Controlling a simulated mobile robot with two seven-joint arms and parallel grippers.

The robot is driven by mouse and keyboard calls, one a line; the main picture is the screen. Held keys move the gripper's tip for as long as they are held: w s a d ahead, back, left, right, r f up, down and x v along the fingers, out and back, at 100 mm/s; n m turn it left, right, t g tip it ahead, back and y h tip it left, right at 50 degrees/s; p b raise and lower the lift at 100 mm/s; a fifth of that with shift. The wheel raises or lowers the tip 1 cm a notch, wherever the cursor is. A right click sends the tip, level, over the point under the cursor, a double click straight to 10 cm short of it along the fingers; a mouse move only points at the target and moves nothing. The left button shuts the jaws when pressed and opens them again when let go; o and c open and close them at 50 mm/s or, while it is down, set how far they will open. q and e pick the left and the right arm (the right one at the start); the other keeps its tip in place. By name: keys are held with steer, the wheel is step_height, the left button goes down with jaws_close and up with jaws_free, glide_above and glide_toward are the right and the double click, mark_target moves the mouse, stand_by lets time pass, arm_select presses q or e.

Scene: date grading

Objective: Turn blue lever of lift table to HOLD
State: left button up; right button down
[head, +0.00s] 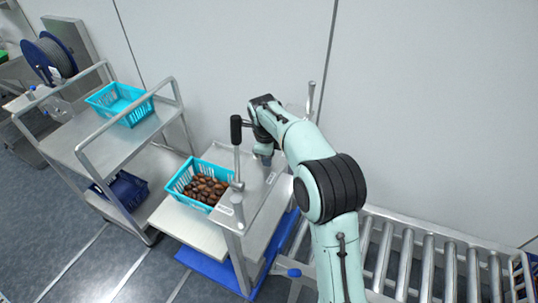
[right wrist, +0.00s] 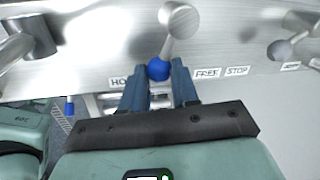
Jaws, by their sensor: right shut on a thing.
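The blue lever shows in the right wrist view as a metal rod from a round hub, ending in a blue ball (right wrist: 159,69). The ball sits between the HOLD label (right wrist: 119,81), partly covered by a finger, and the FREE label (right wrist: 207,74), with the rod leaning toward the HOLD side. My right gripper (right wrist: 156,82) is shut on the blue ball, one finger on each side. In the head view my right gripper (head: 264,156) is at the lift table (head: 225,157), and the lever is hidden there. My left gripper is out of view.
A STOP label (right wrist: 237,70) and a grey ball knob (right wrist: 279,50) are to the right on the panel. A cart (head: 70,140) is at left, a roller conveyor (head: 425,270) at right.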

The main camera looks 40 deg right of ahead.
steer(key=shift+w+a+r, duration=0.15)
steer(key=shift+w+a, duration=0.05)
steer(key=shift+w, duration=0.05)
steer(key=c, duration=1)
jaws_free()
steer(key=shift+o, duration=0.8)
steer(key=shift+w, duration=0.1)
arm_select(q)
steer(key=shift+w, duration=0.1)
arm_select(e)
steer(key=shift+d, duration=0.1)
steer(key=shift+r, duration=0.25)
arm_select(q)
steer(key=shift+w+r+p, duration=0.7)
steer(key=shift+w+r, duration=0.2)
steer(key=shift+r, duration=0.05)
arm_select(e)
step_height(320, 180, up, 12)
steer(key=s+a, duration=0.1)
steer(key=a, duration=0.1)
steer(key=shift+s+r, duration=0.25)
steer(key=shift+s, duration=0.1)
